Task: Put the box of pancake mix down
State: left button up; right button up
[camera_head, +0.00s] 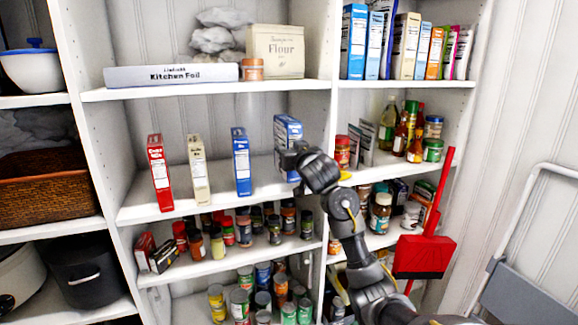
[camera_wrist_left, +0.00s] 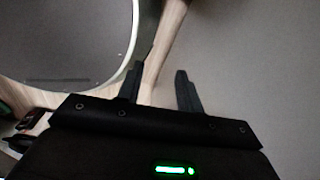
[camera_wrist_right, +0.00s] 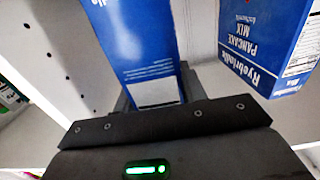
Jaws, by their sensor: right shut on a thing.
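My right gripper (camera_head: 292,158) is shut on a blue box (camera_head: 288,131) at the right end of the middle shelf. In the right wrist view the held box (camera_wrist_right: 140,40) fills the upper middle, between the fingers. Its lettering is mostly cut off. It looks upright; I cannot tell whether its bottom touches the shelf. Another blue box (camera_head: 241,161) stands to its left; in the right wrist view this box (camera_wrist_right: 265,42) reads pancake mix, upside down. My left gripper (camera_wrist_left: 158,82) is open and empty in the left wrist view, and out of the head view.
A red box (camera_head: 160,173) and a cream box (camera_head: 198,170) stand farther left on the middle shelf (camera_head: 215,195), with gaps between. Jars crowd the shelf below. A divider is right of the held box. Kitchen foil (camera_head: 172,75) and flour (camera_head: 276,51) sit above.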

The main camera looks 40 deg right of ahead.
jog(key=shift+x, duration=1)
jog(key=shift+f+p, duration=0.5)
jog(key=shift+f, duration=1.2)
jog(key=shift+f, duration=0.15)
jog(key=o, duration=0.9)
jog(key=shift+s, duration=0.1)
jog(key=shift+o, duration=0.2)
